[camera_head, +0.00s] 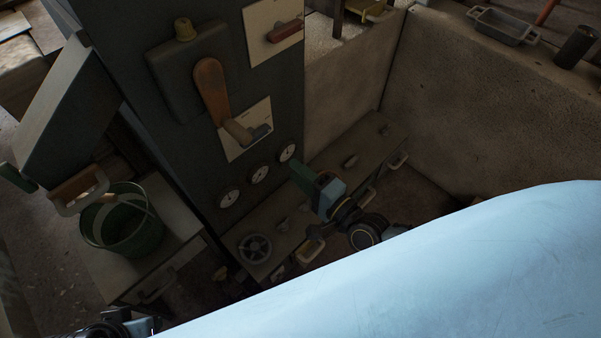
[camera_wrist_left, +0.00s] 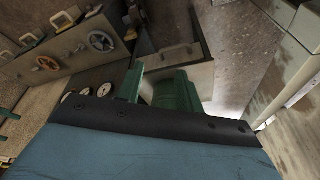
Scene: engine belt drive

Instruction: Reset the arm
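My right gripper (camera_head: 304,178) has dark green fingers and a blue body. It hangs beside the lower gauges of the dark control cabinet (camera_head: 170,130), above the low bench. Its fingers overlap in the head view, so their gap cannot be told. My left gripper (camera_wrist_left: 160,82) shows in the left wrist view with two green fingers apart. A dark green bucket (camera_head: 122,238) stands upright on a small table at left in the head view. I see nothing held in either gripper.
The cabinet carries a wooden-handled lever (camera_head: 211,88), a red-handled switch (camera_head: 285,31) and several round gauges (camera_head: 260,174). A handwheel (camera_head: 254,247) sits on the low bench (camera_head: 345,168). A concrete wall (camera_head: 480,110) bounds the right. My light blue arm link covers the lower right.

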